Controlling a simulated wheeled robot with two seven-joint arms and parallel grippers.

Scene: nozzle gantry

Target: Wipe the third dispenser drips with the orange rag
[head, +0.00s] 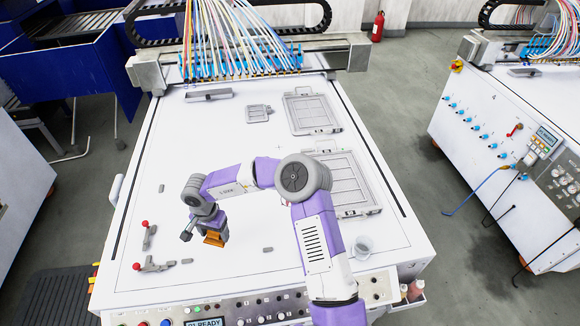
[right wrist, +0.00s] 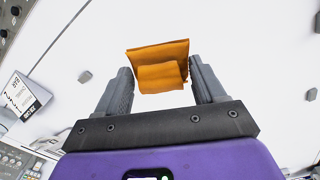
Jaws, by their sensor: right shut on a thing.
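The orange rag (head: 214,239) is in my right gripper (head: 211,230), over the front left part of the white table (head: 240,160). In the right wrist view the folded rag (right wrist: 158,62) sits between the two grey fingers of the gripper (right wrist: 163,85). A row of blue dispenser nozzles (head: 240,66) with many coloured tubes hangs on the gantry across the back of the table. My right gripper is well in front of them. I cannot make out any drips or tell which nozzle is the third. My left gripper is not in view.
Grey framed plates (head: 311,110) lie at the back right and right of the table. Red-knobbed clamps (head: 150,265) stand at the front left, a clear cup (head: 362,246) at the front right. A grey bar (head: 208,94) lies before the gantry. The table's middle left is mostly clear.

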